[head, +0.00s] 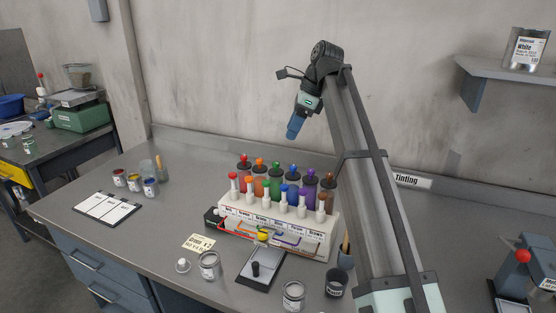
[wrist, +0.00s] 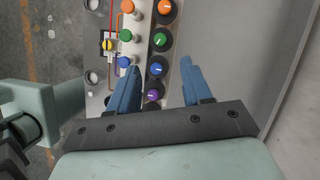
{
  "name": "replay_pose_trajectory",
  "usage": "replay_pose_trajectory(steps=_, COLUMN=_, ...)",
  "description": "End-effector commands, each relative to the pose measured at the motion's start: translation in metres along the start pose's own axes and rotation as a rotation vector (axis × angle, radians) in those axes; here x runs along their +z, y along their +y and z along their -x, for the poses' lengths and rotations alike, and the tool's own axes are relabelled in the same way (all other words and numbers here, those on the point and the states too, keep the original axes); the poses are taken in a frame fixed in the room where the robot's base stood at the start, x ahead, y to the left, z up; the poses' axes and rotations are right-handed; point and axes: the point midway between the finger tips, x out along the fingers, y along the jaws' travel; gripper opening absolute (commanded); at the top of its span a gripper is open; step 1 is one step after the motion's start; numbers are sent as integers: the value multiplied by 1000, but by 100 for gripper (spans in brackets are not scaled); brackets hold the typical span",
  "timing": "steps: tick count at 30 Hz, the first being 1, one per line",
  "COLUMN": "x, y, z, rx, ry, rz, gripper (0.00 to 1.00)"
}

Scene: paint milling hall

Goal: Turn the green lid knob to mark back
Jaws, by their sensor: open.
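The green lid knob (wrist: 160,41) is a round green cap on a dark canister lid in the wrist view, with a small pale line whose direction I cannot read surely. In the head view the green knob (head: 277,166) tops the green canister (head: 276,183), third from the left in the back row. My gripper (head: 291,137) hangs above that row, well clear of it. In the wrist view my gripper (wrist: 160,65) is open and empty, its blue fingers apart, with the blue knob (wrist: 156,67) showing between them. The mark labels are not readable.
Neighbouring orange (wrist: 165,8) and purple (wrist: 152,92) knobs stand close by. A front row of coloured pump tops (head: 267,185) runs along the white rack (head: 325,240). Cans (head: 209,265), a black-topped scale (head: 262,267) and a card (head: 198,243) lie in front. The wall is behind.

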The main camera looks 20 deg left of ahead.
Motion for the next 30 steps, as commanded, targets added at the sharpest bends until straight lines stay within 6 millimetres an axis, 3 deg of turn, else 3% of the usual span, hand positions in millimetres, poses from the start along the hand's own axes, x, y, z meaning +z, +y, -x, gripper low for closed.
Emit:
replay_pose_trajectory(steps=12, x=0, y=1, z=-74, rx=1, ry=1, rz=1, gripper=49)
replay_pose_trajectory(steps=18, x=0, y=0, z=-100, rx=0, ry=0, rz=1, gripper=49)
replay_pose_trajectory(steps=30, x=0, y=0, z=-116, rx=-1, ry=0, rz=1, gripper=49)
